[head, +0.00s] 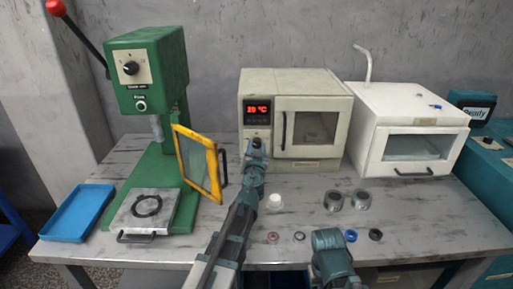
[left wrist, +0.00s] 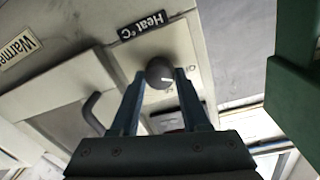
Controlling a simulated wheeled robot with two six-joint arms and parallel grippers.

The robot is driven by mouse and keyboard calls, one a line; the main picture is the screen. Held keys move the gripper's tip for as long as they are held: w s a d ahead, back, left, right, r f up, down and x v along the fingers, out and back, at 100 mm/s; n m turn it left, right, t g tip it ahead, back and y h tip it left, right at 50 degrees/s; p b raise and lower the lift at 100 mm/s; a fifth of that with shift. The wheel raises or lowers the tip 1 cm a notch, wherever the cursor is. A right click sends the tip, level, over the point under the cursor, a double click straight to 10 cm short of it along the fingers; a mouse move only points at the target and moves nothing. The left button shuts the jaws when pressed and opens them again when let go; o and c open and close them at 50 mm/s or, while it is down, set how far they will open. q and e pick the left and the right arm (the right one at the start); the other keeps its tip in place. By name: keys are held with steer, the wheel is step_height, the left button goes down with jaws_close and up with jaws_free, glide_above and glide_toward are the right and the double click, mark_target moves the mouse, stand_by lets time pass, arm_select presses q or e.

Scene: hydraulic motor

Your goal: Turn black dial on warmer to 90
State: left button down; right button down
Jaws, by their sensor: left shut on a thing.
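The warmer is the cream box (head: 312,90) at the back middle of the table, with its windowed door closed. Its red display (head: 257,110) appears to read about 30 °C, though the digits are small. My left gripper (head: 257,146) is at the warmer's lower left front, below the display, and hides most of the dial in the head view. In the left wrist view the fingers of my left gripper (left wrist: 160,80) are shut on the round black dial (left wrist: 159,72), one on each side. The dial's white mark points to the picture's right. My right gripper's fingers are not seen.
A green press (head: 150,70) with an open yellow-framed guard (head: 198,162) stands close left of my left arm. A white cabinet (head: 405,125) stands right of the warmer. A blue tray (head: 78,213) is at left.

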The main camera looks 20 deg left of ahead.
arm_select(q)
steer(key=m, duration=0.7)
steer(key=shift+g+p, duration=0.3)
steer(key=m, duration=0.6)
steer(key=shift+d+y, duration=0.15)
steer(key=shift+y, duration=0.15)
steer(key=m, duration=1.2)
steer(key=shift+f+y, duration=0.1)
steer(key=shift+y, duration=0.3)
steer(key=shift+m, duration=0.3)
steer(key=shift+c, duration=2)
jaws_free()
steer(key=shift+s, duration=0.1)
